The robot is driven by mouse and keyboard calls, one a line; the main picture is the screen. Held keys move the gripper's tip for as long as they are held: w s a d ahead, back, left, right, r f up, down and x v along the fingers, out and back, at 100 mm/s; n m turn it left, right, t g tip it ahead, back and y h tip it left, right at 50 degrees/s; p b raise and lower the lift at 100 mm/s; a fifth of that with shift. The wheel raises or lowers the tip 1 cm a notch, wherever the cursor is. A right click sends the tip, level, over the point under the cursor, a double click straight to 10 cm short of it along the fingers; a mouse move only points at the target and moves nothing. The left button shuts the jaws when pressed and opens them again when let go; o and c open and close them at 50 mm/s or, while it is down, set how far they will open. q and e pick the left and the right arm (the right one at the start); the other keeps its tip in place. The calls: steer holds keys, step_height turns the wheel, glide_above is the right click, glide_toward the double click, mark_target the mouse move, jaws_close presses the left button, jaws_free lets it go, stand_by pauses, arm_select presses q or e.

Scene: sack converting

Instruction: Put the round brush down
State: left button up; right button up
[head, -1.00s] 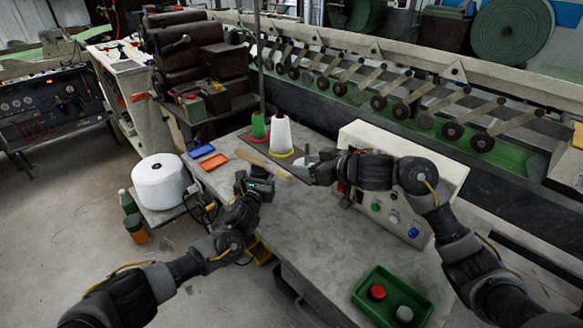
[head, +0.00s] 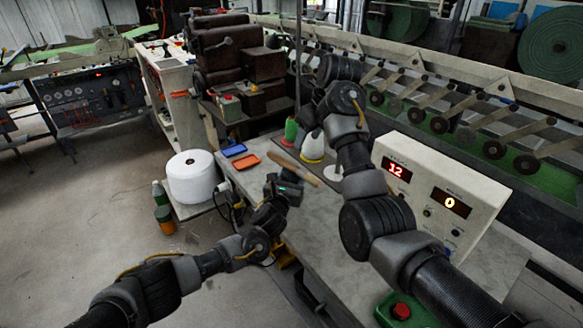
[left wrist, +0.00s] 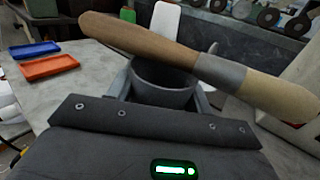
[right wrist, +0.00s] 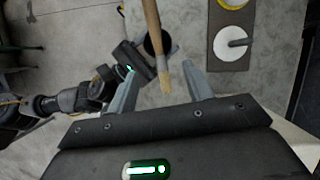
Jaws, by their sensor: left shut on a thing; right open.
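The round brush (head: 296,167) has a wooden handle, a grey ferrule and pale bristles. In the left wrist view the brush (left wrist: 170,50) crosses above a dark round pot (left wrist: 162,88). My left gripper (left wrist: 163,100) is shut on this pot, over the table's near edge; whether the brush touches it I cannot tell. The pot's dark mouth (right wrist: 157,43) shows behind the brush in the right wrist view. My right gripper (right wrist: 162,75) is open, with the bristle tip (right wrist: 165,84) seen between its fingers; no finger visibly grips it. In the head view my right arm partly hides its gripper.
A white cone (head: 313,148), a green spool (head: 291,130) and a white disc with a peg (right wrist: 233,20) stand on a dark mat. Blue (head: 233,150) and orange (head: 246,161) trays lie left. A control box (head: 450,185) stands right. Grey tabletop (head: 315,225) is clear in front.

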glide_above(293, 164)
steer(key=s+d, duration=0.2)
steer(key=f, duration=0.6)
steer(key=shift+w+d+f, duration=0.15)
steer(key=shift+d, duration=0.05)
steer(key=shift+a+x, duration=0.15)
steer(key=shift+x, duration=1.15)
steer(key=shift+a+x, duration=0.15)
steer(key=shift+x, duration=1.1)
jaws_close()
step_height(293, 164, up, 10)
